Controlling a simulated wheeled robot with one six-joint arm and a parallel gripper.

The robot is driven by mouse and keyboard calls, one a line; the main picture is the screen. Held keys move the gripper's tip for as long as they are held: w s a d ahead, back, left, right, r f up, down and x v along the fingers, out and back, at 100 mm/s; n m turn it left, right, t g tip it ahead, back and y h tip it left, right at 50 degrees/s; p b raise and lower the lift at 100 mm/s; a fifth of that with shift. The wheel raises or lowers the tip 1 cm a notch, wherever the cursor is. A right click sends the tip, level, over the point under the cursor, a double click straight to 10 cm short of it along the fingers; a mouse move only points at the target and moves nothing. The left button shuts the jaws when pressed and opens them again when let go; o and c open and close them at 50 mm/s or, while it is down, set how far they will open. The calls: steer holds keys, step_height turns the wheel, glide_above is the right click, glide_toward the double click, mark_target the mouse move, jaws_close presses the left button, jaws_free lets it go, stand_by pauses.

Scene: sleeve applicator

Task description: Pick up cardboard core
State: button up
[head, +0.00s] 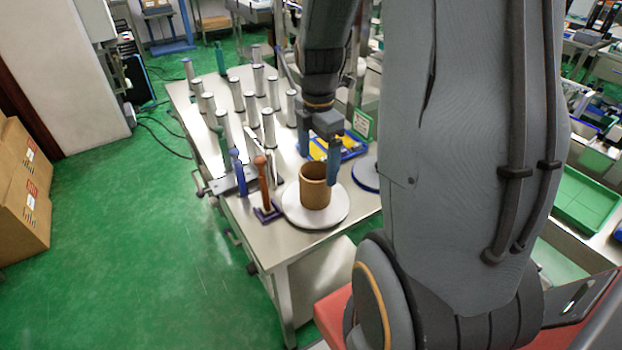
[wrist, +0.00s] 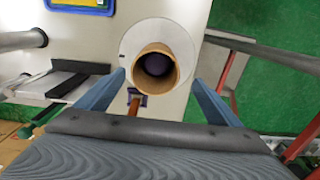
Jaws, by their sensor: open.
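The cardboard core (head: 314,188) is a short brown tube standing upright on a round white disc (head: 330,216) near the table's front corner. In the wrist view the core (wrist: 156,67) shows from above, with a dark round shape inside its bore. My gripper (head: 319,165) is open and empty, its blue fingers pointing down. One finger shows close to the right of the core in the head view. In the wrist view the two fingers (wrist: 156,92) are spread wide, left and right, with the core between and slightly beyond them. I cannot tell whether either finger touches it.
An orange-brown handled tool (head: 263,183) and a blue one (head: 239,173) stand left of the core. Several silver cylinders (head: 237,95) stand farther back on the table.

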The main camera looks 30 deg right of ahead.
mark_target(316, 166)
steer(key=shift+w+d+f+b, duration=0.1)
steer(key=shift+w+f+b, duration=0.15)
steer(key=shift+f+b, duration=0.35)
steer(key=shift+w+f+b, duration=0.25)
steer(key=shift+f+b, duration=0.6)
steer(key=shift+f, duration=0.05)
steer(key=shift+s+f+p, duration=0.1)
steer(key=shift+f+p, duration=1)
steer(key=shift+f, duration=2.75)
steer(key=shift+c, duration=0.2)
steer(key=c, duration=1.1)
steer(key=shift+c, duration=0.2)
steer(key=shift+r, duration=0.1)
steer(key=shift+r+b, duration=0.95)
steer(key=shift+r, duration=4)
